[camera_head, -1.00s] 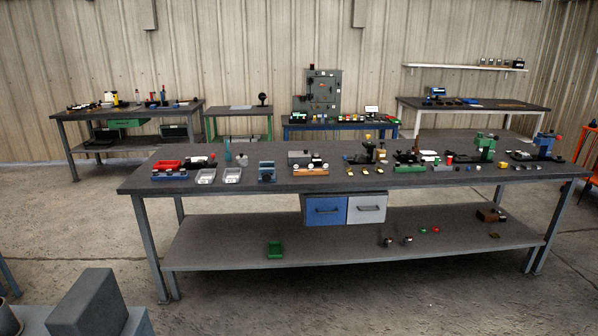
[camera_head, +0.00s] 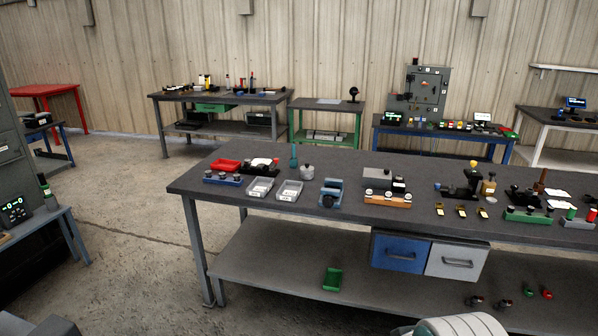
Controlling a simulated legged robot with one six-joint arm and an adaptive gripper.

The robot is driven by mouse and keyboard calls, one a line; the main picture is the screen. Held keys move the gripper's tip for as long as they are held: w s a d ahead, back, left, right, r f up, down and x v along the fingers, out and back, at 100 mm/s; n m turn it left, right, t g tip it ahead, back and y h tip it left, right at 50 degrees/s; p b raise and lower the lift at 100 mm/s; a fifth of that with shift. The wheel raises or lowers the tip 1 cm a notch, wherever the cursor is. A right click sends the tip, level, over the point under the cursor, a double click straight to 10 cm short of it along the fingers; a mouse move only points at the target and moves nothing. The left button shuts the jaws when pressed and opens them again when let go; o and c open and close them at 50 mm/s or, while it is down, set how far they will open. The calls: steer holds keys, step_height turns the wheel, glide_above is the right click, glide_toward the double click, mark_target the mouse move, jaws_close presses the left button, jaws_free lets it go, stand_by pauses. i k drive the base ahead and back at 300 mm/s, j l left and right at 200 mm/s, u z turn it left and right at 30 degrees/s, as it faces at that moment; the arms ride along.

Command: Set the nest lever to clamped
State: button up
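The long dark workbench (camera_head: 225,182) stands in front of me. On it, a fixture with an orange-brown base (camera_head: 388,200) carries grey and black blocks. To its right is a black upright device with a yellow knob (camera_head: 473,165). I cannot tell at this distance which of these is the nest, nor make out a nest lever or its position. A blue block-like fixture (camera_head: 331,192) sits left of the orange-based one. My gripper is not in view.
Blue (camera_head: 399,253) and grey drawers (camera_head: 457,262) hang beneath. Open floor (camera_head: 130,235) lies left of the bench; other benches stand along the wall.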

mark_target(275, 159)
steer(key=i+l+u, duration=0.35)
steer(key=i+j+z, duration=0.3)
steer(key=i+j, duration=0.45)
steer(key=i, duration=0.4)
steer(key=i+j+z, duration=0.3)
steer(key=i+j, duration=0.75)
steer(key=i, duration=0.05)
